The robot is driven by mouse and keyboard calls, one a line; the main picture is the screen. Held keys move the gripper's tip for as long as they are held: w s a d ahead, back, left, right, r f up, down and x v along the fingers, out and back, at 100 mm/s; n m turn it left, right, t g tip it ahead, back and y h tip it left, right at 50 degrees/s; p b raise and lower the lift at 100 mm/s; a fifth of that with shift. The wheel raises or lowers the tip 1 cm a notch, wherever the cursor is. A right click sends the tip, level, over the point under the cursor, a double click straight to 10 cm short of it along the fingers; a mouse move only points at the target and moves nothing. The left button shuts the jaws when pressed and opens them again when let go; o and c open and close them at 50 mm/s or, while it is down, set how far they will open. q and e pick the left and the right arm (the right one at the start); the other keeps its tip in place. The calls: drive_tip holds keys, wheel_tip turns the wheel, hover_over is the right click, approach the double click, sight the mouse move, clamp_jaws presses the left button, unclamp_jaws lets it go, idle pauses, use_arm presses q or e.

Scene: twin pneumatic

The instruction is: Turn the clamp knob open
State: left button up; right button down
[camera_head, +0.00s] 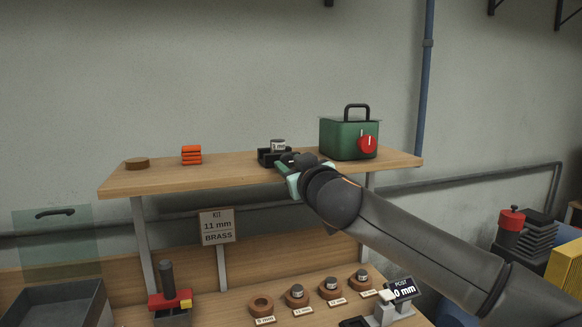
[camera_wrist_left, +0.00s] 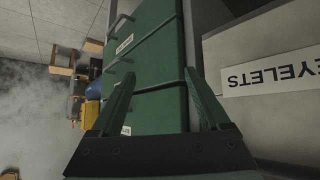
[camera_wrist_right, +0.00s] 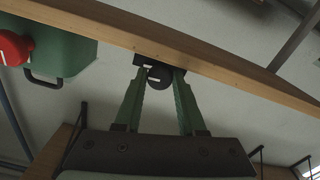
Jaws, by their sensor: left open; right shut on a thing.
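A small black clamp (camera_head: 266,155) sits at the front of the wooden shelf, with a grey metal cylinder (camera_head: 278,146) on it. My right gripper (camera_head: 283,167) reaches the shelf's front edge at this clamp. In the right wrist view, the round black clamp knob (camera_wrist_right: 160,77) with a pale mark lies between the fingertips of my right gripper (camera_wrist_right: 159,80), which is shut on it. In the head view I cannot clearly separate the knob from the gripper. My left gripper (camera_wrist_left: 160,90) is open and empty in front of a green drawer cabinet (camera_wrist_left: 155,60); it is outside the head view.
On the shelf (camera_head: 230,177) stand a green box (camera_head: 340,138) with a red knob (camera_head: 367,144), orange blocks (camera_head: 191,155) and a brown disc (camera_head: 137,163). Below are a sign reading 11 mm brass (camera_head: 217,226), several round wooden holders and a grey bin (camera_head: 60,305).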

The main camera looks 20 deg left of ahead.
drive_tip(key=c, duration=0.5)
unclamp_jaws()
drive_tip(key=shift+s, duration=0.1)
drive_tip(key=shift+s+d+b, duration=0.35)
drive_tip(key=shift+s+b, duration=0.05)
drive_tip(key=b+v, duration=0.4)
drive_tip(key=v, duration=0.7)
drive_tip(key=shift+s+d, duration=0.1)
